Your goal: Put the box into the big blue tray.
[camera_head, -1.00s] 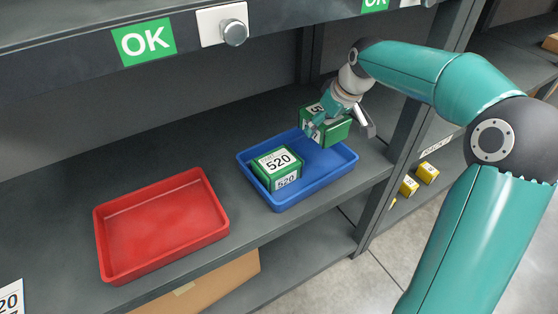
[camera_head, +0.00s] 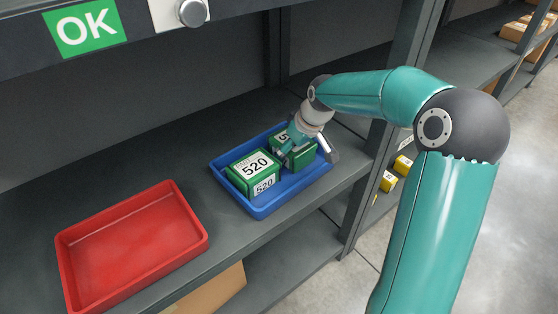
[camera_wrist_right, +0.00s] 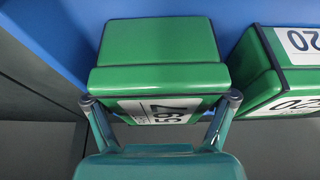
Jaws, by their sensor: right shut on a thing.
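The big blue tray (camera_head: 262,212) stands on the shelf in the head view. A green box (camera_head: 300,158) with a white label is in my right gripper (camera_head: 304,150), over the right part of the tray. My right gripper is shut on it, with a finger on each side. The held box (camera_wrist_right: 158,45) also shows in the wrist view between the fingers (camera_wrist_right: 160,100), against the blue tray. I cannot tell whether it touches the tray floor. My left gripper is not in view.
Another green box (camera_head: 254,168) labelled 520 sits in the left part of the blue tray, close to the held one; it also shows in the wrist view (camera_wrist_right: 268,80). An empty red tray (camera_head: 130,240) stands to the left. A shelf post (camera_head: 385,150) rises to the right.

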